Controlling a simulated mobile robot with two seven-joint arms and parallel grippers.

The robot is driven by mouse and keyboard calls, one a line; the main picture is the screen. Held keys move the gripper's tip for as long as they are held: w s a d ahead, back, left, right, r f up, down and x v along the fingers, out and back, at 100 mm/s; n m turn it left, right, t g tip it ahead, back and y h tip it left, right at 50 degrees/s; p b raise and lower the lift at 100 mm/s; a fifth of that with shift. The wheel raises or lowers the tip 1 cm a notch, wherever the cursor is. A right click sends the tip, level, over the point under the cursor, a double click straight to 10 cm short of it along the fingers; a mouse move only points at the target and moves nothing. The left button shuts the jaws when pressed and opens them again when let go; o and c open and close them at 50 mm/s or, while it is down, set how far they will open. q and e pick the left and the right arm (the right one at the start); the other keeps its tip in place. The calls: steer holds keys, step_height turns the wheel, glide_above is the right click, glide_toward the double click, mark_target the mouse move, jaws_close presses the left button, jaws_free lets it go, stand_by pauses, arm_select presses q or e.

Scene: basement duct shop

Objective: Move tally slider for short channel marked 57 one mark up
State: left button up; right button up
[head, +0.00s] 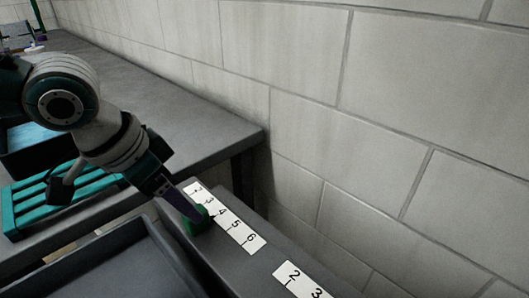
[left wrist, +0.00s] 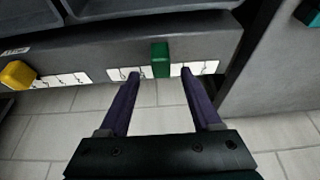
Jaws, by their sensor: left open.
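A green slider (head: 196,224) sits at the edge of a white number strip (head: 241,234) showing several numbers up to 6. It is near the 3 and 4; its exact mark is hard to tell. My left gripper (head: 194,213) is at this slider, its purple finger partly in front of it. In the left wrist view the green slider (left wrist: 160,59) stands between and just beyond the two purple fingertips of my left gripper (left wrist: 160,74). The jaws are open, with a gap on both sides. I cannot read a 57 label anywhere. My right gripper is out of view.
A yellow slider (left wrist: 17,75) sits on another strip at left in the left wrist view. A further number strip (head: 302,280) lies at the lower right. A teal slatted rack (head: 40,208) and a dark tray (head: 120,262) are to the left. A block wall (head: 400,120) rises behind.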

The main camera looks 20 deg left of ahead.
arm_select(q)
steer(key=b+x, duration=0.1)
steer(key=x, duration=0.4)
steer(key=shift+w, duration=0.1)
jaws_close()
stand_by(0.4)
stand_by(0.9)
